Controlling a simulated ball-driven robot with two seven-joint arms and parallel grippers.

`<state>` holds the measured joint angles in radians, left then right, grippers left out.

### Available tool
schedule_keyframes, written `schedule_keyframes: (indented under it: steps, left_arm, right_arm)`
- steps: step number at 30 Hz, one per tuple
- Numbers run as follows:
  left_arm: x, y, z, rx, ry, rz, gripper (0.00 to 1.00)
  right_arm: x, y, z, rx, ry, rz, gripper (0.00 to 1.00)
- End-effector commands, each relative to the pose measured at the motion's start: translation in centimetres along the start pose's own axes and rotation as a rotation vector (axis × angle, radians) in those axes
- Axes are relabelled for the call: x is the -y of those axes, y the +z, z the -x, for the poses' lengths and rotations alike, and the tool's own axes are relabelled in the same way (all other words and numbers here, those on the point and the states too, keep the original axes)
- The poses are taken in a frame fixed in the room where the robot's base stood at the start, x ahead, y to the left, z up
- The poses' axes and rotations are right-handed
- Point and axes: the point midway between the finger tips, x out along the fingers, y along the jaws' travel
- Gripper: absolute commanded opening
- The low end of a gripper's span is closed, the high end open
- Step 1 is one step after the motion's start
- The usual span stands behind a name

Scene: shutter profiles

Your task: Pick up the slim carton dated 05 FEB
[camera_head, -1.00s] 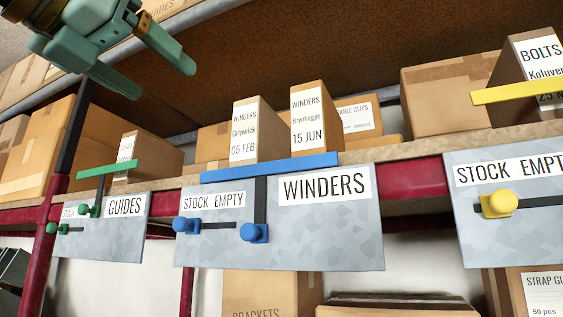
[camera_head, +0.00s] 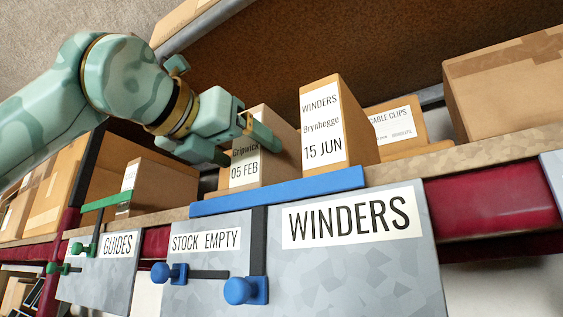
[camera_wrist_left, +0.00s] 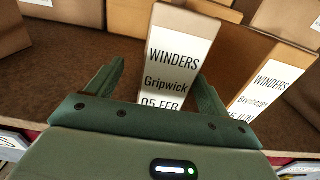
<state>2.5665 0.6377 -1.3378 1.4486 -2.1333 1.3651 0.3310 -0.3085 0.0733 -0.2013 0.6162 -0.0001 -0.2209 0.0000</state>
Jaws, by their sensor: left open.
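The slim carton dated 05 FEB (camera_head: 245,168), labelled WINDERS Gripwick, stands upright on the shelf behind the blue bar. It also shows in the left wrist view (camera_wrist_left: 172,62). My left gripper (camera_head: 246,146) is open, with one finger on each side of this carton near its top. In the left wrist view the fingers (camera_wrist_left: 155,85) flank the label, with gaps visible. I cannot tell whether either finger touches it. The carton dated 15 JUN (camera_head: 322,130), labelled WINDERS Brynhegge, stands just to its right. My right gripper is not in view.
A blue bar (camera_head: 280,190) runs along the shelf edge in front of both cartons, above a grey WINDERS panel (camera_head: 345,265) with blue knobs. A CABLE CLIPS box (camera_head: 395,125) stands behind at right. A green bar (camera_head: 106,201) and GUIDES carton are at left.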

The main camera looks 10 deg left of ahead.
Motion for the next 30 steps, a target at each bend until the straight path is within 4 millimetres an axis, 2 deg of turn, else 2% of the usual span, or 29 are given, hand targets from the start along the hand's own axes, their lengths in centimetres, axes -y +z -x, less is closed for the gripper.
schedule_keyframes:
  steps: [5, 9, 13, 21, 23, 28, 30]
  left_arm:
    - [0.2, 0.1, -1.4, 0.000, -0.001, 0.000, 0.80]
    - [0.8, 0.1, -3.7, -0.001, -0.002, -0.002, 0.80]
    - [0.8, -0.1, -5.4, -0.001, -0.001, 0.000, 0.80]
    - [0.8, -0.4, -5.9, 0.001, -0.001, 0.001, 0.80]
    - [0.8, -0.4, -5.9, 0.001, -0.001, 0.001, 0.66]
    - [0.8, -0.4, -5.9, 0.001, -0.001, 0.001, 0.19]
    - [0.8, -0.3, -5.8, 0.004, -0.001, 0.001, 0.18]
  right_arm:
    - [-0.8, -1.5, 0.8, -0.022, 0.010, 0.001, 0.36]
    - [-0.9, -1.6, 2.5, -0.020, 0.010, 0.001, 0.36]
    - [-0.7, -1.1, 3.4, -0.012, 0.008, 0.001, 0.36]
    - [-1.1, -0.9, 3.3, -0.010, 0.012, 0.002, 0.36]
    - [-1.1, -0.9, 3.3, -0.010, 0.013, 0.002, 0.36]
    - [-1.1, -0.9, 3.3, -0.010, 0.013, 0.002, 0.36]
    - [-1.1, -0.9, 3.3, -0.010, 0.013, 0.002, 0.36]
